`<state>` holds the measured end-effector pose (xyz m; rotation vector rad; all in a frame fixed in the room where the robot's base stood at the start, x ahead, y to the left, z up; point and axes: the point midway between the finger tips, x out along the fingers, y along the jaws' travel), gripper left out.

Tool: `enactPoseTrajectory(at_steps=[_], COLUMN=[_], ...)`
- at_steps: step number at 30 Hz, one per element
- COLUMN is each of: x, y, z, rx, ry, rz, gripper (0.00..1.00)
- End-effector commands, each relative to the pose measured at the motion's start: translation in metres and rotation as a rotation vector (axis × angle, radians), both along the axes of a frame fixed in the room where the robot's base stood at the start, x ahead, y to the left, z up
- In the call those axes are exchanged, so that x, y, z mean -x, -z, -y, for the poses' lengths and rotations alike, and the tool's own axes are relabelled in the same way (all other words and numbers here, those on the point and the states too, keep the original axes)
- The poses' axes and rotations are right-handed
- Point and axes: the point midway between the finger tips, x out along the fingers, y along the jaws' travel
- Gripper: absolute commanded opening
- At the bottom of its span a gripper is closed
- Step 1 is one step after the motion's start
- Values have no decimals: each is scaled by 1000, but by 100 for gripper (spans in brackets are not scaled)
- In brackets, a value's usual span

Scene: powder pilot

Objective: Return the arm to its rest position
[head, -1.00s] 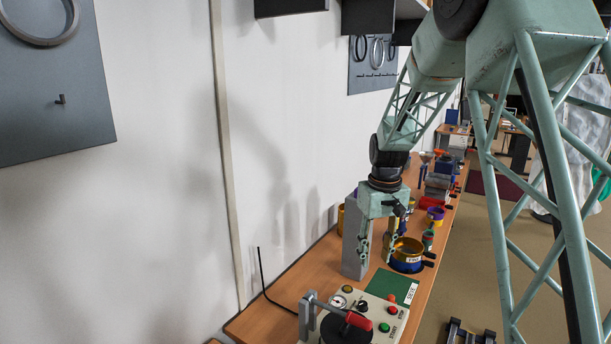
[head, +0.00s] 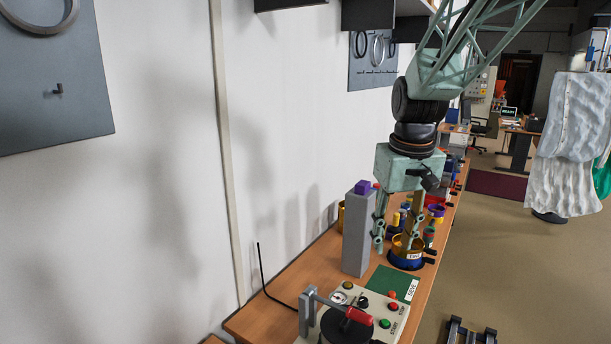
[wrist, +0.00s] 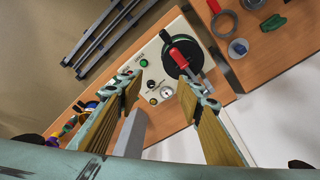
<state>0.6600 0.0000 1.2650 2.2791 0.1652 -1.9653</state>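My arm reaches in from the top right of the head view, with its wrist upright above the long wooden bench (head: 262,311). My gripper (head: 391,246) points down, its two fingers apart and nothing visible between them. It hangs just right of a grey column (head: 357,238) in the picture. In the wrist view my gripper (wrist: 165,90) shows two tan-padded fingers spread wide. The grey column (wrist: 131,134) shows beyond them, partly covered by the gripper.
A control box with buttons and gauge (head: 345,297) carries a round black part with a red-handled clamp (head: 359,316). A green plate (head: 391,283), a blue-and-gold ring container (head: 405,257) and several coloured parts stand along the bench. The wall is close on the left; the floor lies right.

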Motion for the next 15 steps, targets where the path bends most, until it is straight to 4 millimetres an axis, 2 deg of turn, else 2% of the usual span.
enactPoseTrajectory(at_steps=[15], x=[85], y=[-40], z=[0], rx=[-6], ry=[37], rz=[45], gripper=[34])
